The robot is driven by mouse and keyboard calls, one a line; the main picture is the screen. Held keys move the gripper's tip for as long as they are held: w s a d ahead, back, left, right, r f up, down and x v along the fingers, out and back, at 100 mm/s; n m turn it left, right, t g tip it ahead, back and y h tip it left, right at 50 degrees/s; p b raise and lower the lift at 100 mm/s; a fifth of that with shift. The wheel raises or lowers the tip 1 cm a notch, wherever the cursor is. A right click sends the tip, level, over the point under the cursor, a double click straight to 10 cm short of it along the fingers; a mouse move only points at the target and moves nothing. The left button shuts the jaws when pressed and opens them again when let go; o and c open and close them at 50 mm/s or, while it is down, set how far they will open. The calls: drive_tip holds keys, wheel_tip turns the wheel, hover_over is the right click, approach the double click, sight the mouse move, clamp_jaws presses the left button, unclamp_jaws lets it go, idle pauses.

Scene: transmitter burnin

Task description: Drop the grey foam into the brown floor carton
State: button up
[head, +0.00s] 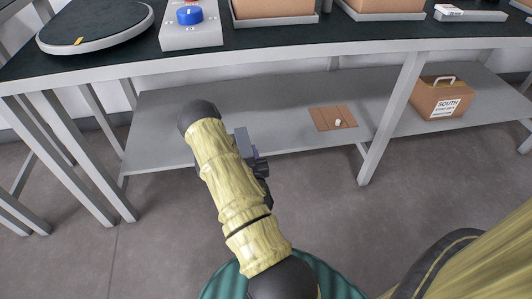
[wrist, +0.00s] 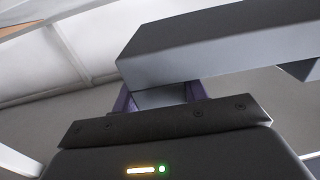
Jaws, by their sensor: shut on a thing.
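The grey foam (wrist: 215,45) is a long, straight-edged grey block across the top right of the wrist view. My gripper (wrist: 158,97) is shut on it, with its purple fingers on either side of the block's near part. In the head view, a small part of the grey foam (head: 242,141) shows just right of my yellow-sleeved arm, in front of the lower shelf. My arm hides most of the gripper there. I see no carton standing on the floor in either view.
A brown carton (head: 443,98) with a handle and a "SOUTH" label sits on the lower shelf (head: 285,104) at right. A brown mat (head: 328,119) with a small white piece lies on that shelf. The workbench top (head: 270,38) is above. Grey floor (head: 330,220) is open in front.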

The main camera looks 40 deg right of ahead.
drive_tip(key=shift+n+t+y, duration=0.4)
drive_tip(key=shift+n+y, duration=0.3)
drive_tip(key=shift+y, duration=0.2)
drive_tip(key=w+a+r+p, duration=0.1)
drive_tip(key=a+r, duration=0.1)
drive_tip(key=a, duration=0.1)
drive_tip(key=w+a+r+p, duration=0.2)
drive_tip(key=a+r, duration=0.1)
drive_tip(key=w+a+r+p, duration=0.1)
drive_tip(key=w+a+r, duration=0.1)
drive_tip(key=a+r, duration=0.1)
drive_tip(key=shift+w+a+r+p, duration=0.1)
drive_tip(key=shift+a+p, duration=0.05)
drive_tip(key=shift+p, duration=0.25)
drive_tip(key=w+a+r+n+y+p, duration=0.1)
drive_tip(key=a+r+p, duration=0.3)
drive_tip(key=a, duration=0.6)
wheel_tip(320, 180, up, 2)
drive_tip(key=shift+w+a+r+t+y, duration=0.2)
drive_tip(key=shift+w+t+y, duration=0.15)
drive_tip(key=shift+w, duration=0.45)
drive_tip(key=shift+d+f, duration=0.1)
